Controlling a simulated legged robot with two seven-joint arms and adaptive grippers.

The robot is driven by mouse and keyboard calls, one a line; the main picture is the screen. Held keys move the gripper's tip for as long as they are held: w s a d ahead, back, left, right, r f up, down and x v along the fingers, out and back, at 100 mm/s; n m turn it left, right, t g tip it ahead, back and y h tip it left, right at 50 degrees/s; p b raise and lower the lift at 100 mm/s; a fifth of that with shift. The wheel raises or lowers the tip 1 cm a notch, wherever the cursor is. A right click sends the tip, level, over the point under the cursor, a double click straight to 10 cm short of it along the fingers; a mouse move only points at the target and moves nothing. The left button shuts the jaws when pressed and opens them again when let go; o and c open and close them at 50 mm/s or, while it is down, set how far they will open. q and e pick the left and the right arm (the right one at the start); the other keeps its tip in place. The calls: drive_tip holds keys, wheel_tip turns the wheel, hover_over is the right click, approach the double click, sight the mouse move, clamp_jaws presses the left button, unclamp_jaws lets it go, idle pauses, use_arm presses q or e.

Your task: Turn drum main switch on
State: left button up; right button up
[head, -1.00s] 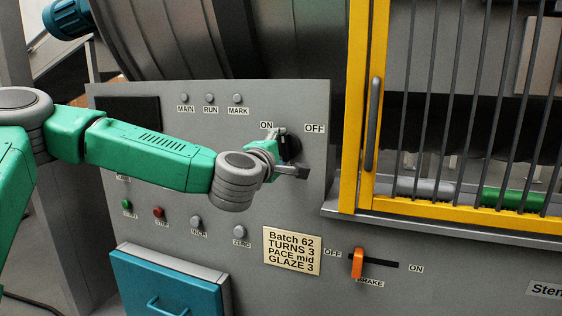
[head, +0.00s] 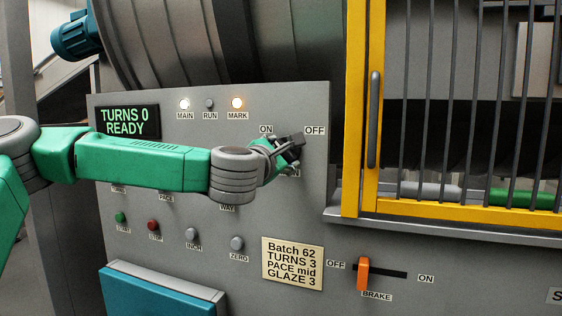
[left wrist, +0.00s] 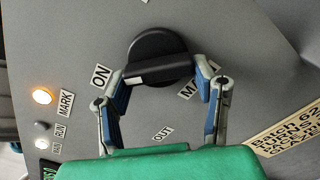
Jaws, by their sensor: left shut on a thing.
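The bar's left end points toward the ON label (left wrist: 101,76). My left gripper (left wrist: 163,78) is shut on the knob, one finger at each end of the bar. In the head view my left gripper (head: 292,148) covers most of the knob, between ON and OFF (head: 315,130). The display (head: 128,121) reads TURNS 0 READY. The MAIN lamp (head: 184,104) and MARK lamp (head: 237,103) glow; the RUN lamp (head: 210,104) is dark. My right gripper is out of view.
Push buttons, including green (head: 120,217) and red (head: 153,225), sit below my left arm. An orange brake lever (head: 363,273) is at the OFF end of its slot. A yellow barred guard (head: 354,110) stands right of the panel. A teal drawer (head: 160,298) is below.

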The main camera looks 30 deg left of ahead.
use_arm(q)
drive_tip(key=shift+d+f, duration=0.1)
drive_tip(key=shift+f, duration=0.3)
drive_tip(key=o, duration=1.2)
drive_tip(key=shift+c, duration=0.2)
drive_tip(key=shift+r, duration=0.15)
drive_tip(key=v, duration=1.2)
